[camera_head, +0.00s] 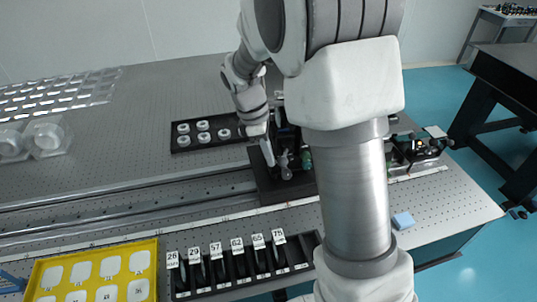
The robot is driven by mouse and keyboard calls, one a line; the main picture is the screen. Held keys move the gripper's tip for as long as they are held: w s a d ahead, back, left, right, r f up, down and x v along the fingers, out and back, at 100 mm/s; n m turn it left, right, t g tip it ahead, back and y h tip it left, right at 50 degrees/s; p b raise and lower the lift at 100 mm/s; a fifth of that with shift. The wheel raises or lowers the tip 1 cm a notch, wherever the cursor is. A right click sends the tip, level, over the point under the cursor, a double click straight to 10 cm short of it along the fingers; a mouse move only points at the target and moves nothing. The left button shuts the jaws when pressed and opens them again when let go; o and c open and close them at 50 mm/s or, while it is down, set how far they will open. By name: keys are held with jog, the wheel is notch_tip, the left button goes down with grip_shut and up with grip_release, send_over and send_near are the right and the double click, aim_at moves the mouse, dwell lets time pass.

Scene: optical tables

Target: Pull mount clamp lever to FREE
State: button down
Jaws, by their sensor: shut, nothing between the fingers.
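My gripper (268,157) points down over a black mount assembly (283,180) on the optical table, left of my large arm links. The fingers look shut and hold nothing. A small grey part (285,163), which may be the clamp lever, stands just right of the fingertips. I cannot tell whether they touch, or which way the lever is set. My arm hides the right side of the assembly.
A black tray with white rings (203,133) lies behind and left. In front are a numbered slotted rack (239,268) and a yellow tray (99,254). Rails (130,201) run along the table.

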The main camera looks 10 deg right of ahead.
aim_at(285, 159)
jog(key=shift+s+d+n, duration=0.35)
jog(key=shift+s+n, duration=0.1)
jog(key=shift+n, duration=0.45)
jog(key=n+p, duration=0.1)
jog(key=s+d+n+t, duration=0.1)
jog(key=n, duration=0.1)
jog(key=shift+s+d+r+p, duration=0.2)
jog(key=shift+d+p, duration=0.1)
jog(key=shift+p, duration=0.1)
jog(key=d+n+p, duration=0.1)
jog(key=n, duration=0.1)
jog(key=n+t+p, duration=0.1)
jog(key=shift+s+d+f+n, duration=0.2)
jog(key=shift+s+d+n, duration=0.15)
jog(key=shift+d+n, duration=0.05)
jog(key=shift+w+a+p, duration=0.35)
jog(key=shift+w+a, duration=0.05)
jog(key=shift+w, duration=0.3)
